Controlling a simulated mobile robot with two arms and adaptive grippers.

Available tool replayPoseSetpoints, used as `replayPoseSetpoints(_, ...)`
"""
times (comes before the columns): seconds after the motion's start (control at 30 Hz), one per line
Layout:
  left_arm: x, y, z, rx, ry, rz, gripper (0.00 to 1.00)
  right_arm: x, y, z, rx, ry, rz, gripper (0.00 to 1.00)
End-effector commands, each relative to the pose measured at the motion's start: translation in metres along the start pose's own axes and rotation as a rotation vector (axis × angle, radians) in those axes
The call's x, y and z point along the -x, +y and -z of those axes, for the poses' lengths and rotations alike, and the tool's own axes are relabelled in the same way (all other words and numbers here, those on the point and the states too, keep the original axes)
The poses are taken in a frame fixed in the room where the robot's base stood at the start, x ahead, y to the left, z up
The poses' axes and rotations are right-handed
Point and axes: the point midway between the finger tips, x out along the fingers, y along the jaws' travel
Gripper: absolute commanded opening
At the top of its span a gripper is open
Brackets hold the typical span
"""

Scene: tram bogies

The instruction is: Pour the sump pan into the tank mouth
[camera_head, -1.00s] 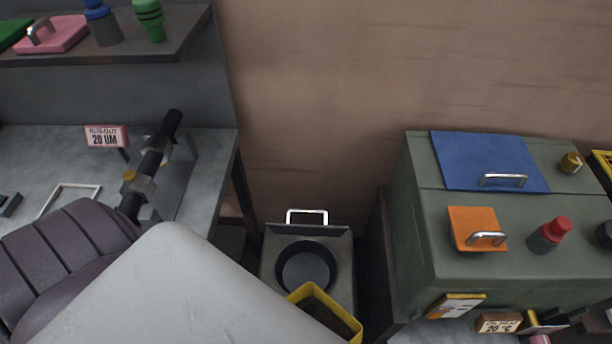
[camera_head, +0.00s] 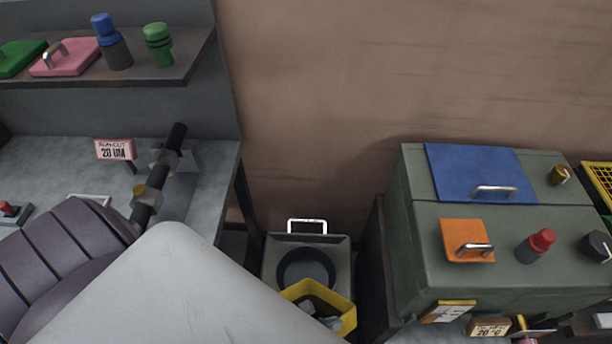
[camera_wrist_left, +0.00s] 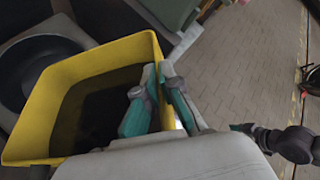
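The yellow sump pan (camera_head: 345,303) is in the lower middle of the head view, in front of the tank mouth (camera_head: 306,268), a round black opening in a grey box. In the left wrist view the pan (camera_wrist_left: 90,66) fills the left, with a dark inside, and overlaps the edge of the mouth (camera_wrist_left: 38,68). My left gripper (camera_wrist_left: 160,98) is shut on the pan's right wall, one finger inside and one outside. In the head view my pale forearm hides part of the pan. I cannot tell how far the pan is tilted. My right gripper does not show clearly.
A green cabinet (camera_head: 500,283) with a blue lid and orange plate stands right of the tank. A grey bench (camera_head: 60,165) with a shaft and a shelf above are at left. A white handle (camera_head: 307,224) rises behind the mouth. Paved floor (camera_wrist_left: 255,60) is open at right.

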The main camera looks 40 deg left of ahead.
Motion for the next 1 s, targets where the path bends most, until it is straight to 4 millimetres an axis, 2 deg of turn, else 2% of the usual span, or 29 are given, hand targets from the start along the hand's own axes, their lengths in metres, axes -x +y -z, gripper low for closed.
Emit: replayPoseSetpoints(1.0, 0.002, 0.011, -0.023, 0.104, 0.067, 0.045, 0.0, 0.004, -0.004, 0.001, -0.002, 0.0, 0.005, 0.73)
